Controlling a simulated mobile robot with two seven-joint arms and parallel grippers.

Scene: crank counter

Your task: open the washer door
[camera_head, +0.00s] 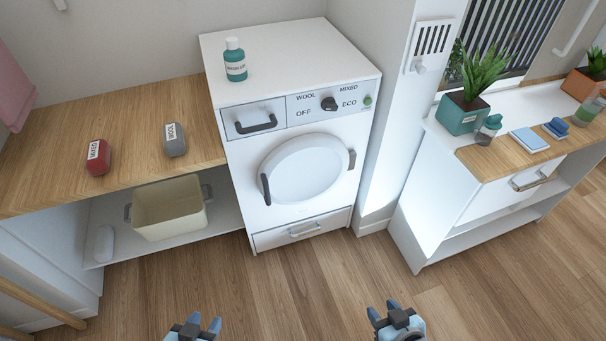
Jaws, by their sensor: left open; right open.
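The white washer (291,190) stands against the wall in the middle of the head view. Its round white door (303,169) is shut on the front face, with a dark handle (265,189) on its left side and a grey hinge-like piece (352,159) on its right. My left gripper (196,325) is open and empty at the bottom edge, in front of and well apart from the washer. My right gripper (391,315) is open and empty at the bottom edge, further right, also apart from it.
A beige basket (170,207) sits on the shelf below. A bottle (235,62) stands on the washer. A white cabinet (440,200) stands right. The wooden floor (300,280) before the washer is clear.

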